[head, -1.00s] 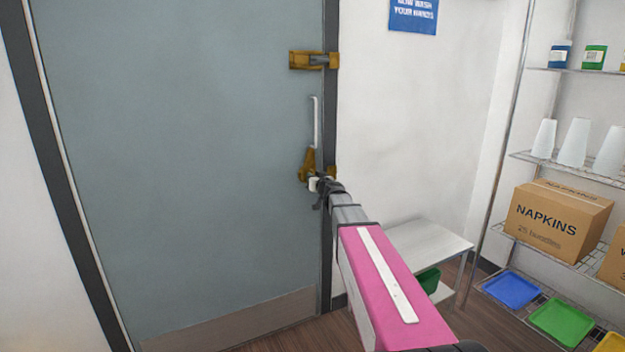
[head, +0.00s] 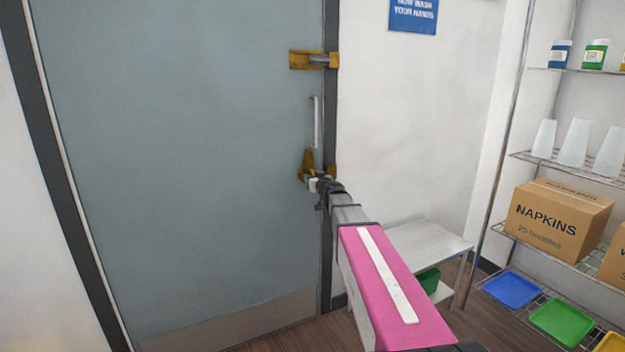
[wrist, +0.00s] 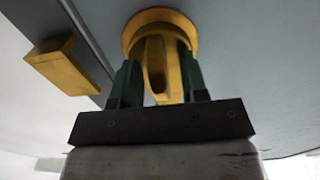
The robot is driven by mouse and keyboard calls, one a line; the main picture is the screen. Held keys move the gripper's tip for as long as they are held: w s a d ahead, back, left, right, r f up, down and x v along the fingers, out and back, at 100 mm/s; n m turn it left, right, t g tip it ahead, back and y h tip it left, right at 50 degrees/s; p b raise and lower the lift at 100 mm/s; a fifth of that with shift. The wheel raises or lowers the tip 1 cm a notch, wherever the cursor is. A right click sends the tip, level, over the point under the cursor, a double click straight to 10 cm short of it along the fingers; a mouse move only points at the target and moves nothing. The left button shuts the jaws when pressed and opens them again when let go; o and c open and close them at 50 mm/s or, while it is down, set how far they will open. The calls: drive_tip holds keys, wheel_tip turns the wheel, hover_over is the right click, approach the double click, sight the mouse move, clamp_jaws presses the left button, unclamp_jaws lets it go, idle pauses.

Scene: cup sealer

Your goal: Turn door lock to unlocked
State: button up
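The yellow door lock (head: 308,162) is on the right edge of the grey-blue door (head: 180,150), below the white handle. In the wrist view its round base and upright turning knob (wrist: 157,65) are close in front of me. My gripper (head: 317,184) is at the lock in the head view and partly covers its lower part. In the wrist view the dark green fingers of my gripper (wrist: 157,80) stand on either side of the knob, close against it. A yellow catch block (wrist: 68,67) is beside the lock, across the door gap.
A second yellow latch (head: 305,60) is higher on the door, above the white handle (head: 316,122). A low white table (head: 425,245) and a wire shelf with a napkins box (head: 558,222) stand to the right.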

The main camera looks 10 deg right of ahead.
drive_tip(key=v, duration=1)
drive_tip(key=shift+s, duration=0.4)
drive_tip(key=shift+d, duration=0.1)
drive_tip(key=s+a+f+g+y, duration=0.1)
drive_tip(key=s+a+f+g, duration=0.25)
drive_tip(key=f, duration=0.25)
drive_tip(key=s+a+f+n+g, duration=0.1)
drive_tip(key=s+a+f+g, duration=0.15)
drive_tip(key=s+f, duration=0.2)
drive_tip(key=s+a+f+g+y, duration=0.1)
drive_tip(key=s+a+f+g, duration=0.25)
drive_tip(key=f, duration=0.25)
drive_tip(key=s+d+f+m+g+h, duration=0.2)
drive_tip(key=s+d+f+g+h, duration=0.1)
drive_tip(key=s+f, duration=0.3)
drive_tip(key=s+d+f+m+g+h, duration=0.2)
drive_tip(key=s+f, duration=0.4)
drive_tip(key=s, duration=0.4)
drive_tip(key=d+g+h, duration=0.1)
drive_tip(key=g+h, duration=0.1)
drive_tip(key=shift+d+m+g+h, duration=0.15)
drive_tip(key=shift+m+g+h, duration=0.15)
drive_tip(key=shift+m+g, duration=0.1)
